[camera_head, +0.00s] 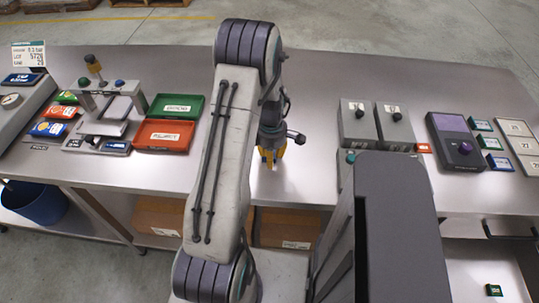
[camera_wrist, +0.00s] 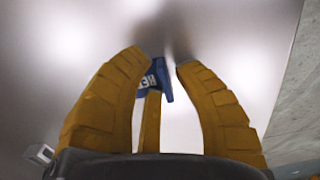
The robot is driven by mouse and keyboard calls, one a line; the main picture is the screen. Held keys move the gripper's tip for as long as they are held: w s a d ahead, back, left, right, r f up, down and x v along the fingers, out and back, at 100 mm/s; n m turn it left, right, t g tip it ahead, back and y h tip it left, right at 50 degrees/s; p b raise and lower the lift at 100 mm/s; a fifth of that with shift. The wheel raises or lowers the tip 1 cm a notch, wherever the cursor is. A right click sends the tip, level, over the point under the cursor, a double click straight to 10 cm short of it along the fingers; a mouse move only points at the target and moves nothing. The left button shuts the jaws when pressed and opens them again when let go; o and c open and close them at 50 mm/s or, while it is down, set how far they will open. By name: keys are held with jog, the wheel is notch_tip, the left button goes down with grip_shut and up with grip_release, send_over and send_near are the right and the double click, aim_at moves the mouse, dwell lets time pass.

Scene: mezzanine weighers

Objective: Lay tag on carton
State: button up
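My gripper (camera_head: 271,158) hangs over the middle of the bench, fingers pointing down. In the wrist view its yellow fingers (camera_wrist: 161,62) stand apart, and a small blue piece with a white label, perhaps the tag (camera_wrist: 158,73), shows between them. A middle yellow finger overlaps it from below. A gap shows between the blue piece and the right finger; I cannot tell whether it is gripped. It is not clear in the head view. Brown cartons sit under the bench, one at left (camera_head: 158,213) and one at centre (camera_head: 284,229), the latter partly behind my arm.
At left are a press-like fixture (camera_head: 108,100), several coloured cards (camera_head: 60,112), a green tray (camera_head: 183,96) and a red tray (camera_head: 181,126). At right stand grey boxes (camera_head: 357,113) and a purple-topped device (camera_head: 453,124). The bench (camera_head: 310,185) around my gripper is bare.

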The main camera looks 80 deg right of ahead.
jog(key=shift+o, duration=0.3)
grip_shut()
dwell(0.4)
jog(key=shift+r, duration=0.85)
jog(key=r, duration=0.1)
jog(key=r+b, duration=0.1)
jog(key=shift+s+r, duration=0.2)
jog(key=shift+r, duration=0.1)
jog(key=s+a+r+b, duration=0.1)
jog(key=s+a+r, duration=0.3)
jog(key=s, duration=0.6)
notch_tip(320, 180, up, 3)
jog(key=shift+s+f+b, duration=0.15)
jog(key=shift+s+b, duration=0.15)
jog(key=shift+b, duration=0.1)
